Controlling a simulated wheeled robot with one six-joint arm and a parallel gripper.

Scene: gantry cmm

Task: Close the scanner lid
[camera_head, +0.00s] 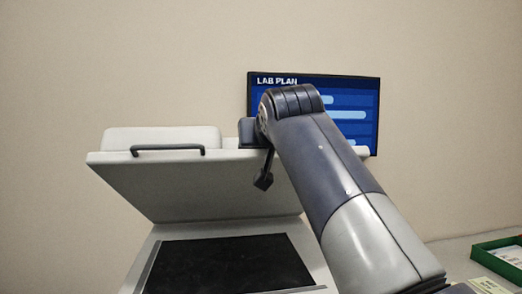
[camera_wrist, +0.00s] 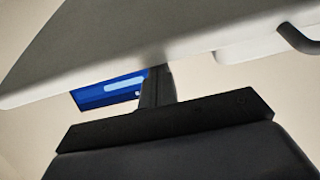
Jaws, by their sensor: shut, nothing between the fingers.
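The scanner lid (camera_head: 205,190) stands open and tilted up, its grey underside facing me. A dark bar handle (camera_head: 168,149) is on its raised edge, left of centre; part of it shows in the wrist view (camera_wrist: 300,40). Below the lid is the scanner's dark bed (camera_head: 227,265), uncovered. My gripper (camera_head: 263,182) is shut and empty, in front of the lid's right part, right of the handle and below the raised edge. In the wrist view my gripper's fingers (camera_wrist: 157,82) reach up near the pale lid (camera_wrist: 110,45); I cannot tell whether they touch it.
A wall screen reading "LAB PLAN" (camera_head: 262,95) is behind the lid, partly covered by my arm. A green tray (camera_head: 498,262) with papers lies on the counter at the right. A pale yellow-green paper (camera_head: 488,286) lies near it.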

